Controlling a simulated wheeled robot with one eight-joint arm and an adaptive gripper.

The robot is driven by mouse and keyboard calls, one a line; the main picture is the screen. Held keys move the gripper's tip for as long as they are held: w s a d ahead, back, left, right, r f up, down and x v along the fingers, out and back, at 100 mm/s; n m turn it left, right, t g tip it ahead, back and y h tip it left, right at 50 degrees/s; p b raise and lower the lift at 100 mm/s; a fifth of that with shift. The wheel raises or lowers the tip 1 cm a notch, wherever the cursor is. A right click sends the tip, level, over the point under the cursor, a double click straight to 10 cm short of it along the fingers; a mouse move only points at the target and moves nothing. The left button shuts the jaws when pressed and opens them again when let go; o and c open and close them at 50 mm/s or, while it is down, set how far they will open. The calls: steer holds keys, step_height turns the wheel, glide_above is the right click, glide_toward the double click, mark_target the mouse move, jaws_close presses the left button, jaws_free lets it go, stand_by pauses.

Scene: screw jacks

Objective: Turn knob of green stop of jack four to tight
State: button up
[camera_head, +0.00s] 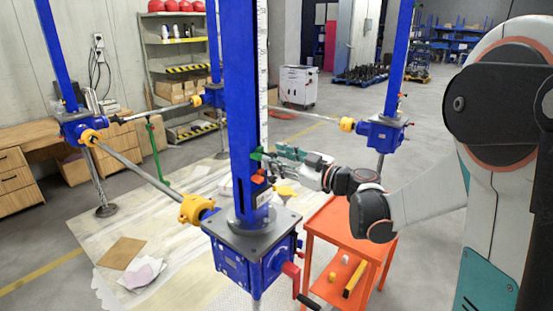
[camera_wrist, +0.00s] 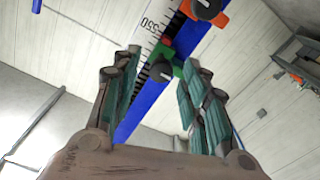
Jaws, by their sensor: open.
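The nearest jack has a tall blue column (camera_head: 238,110) with a scale strip along its edge. A green stop (camera_head: 257,154) sits on this column just above an orange-red stop (camera_head: 258,178). In the wrist view the green stop (camera_wrist: 181,66) carries a black knob (camera_wrist: 162,72) with a pale pointer line. The orange stop (camera_wrist: 219,17) with its own black knob (camera_wrist: 207,8) is farther up in that view. My gripper (camera_head: 275,158) is right of the column, its teal-padded fingers (camera_wrist: 162,68) open on either side of the green stop's knob. Contact cannot be told.
The jack's blue gearbox (camera_head: 232,262) has a red-and-black crank (camera_head: 296,280) low at its front right. An orange cart (camera_head: 338,224) stands under my arm. Yellow-coupled shafts (camera_head: 145,172) link other blue jacks (camera_head: 380,134). Open floor lies to the right behind.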

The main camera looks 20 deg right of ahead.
steer(key=shift+w+a, duration=0.3)
steer(key=shift+w, duration=0.1)
jaws_close()
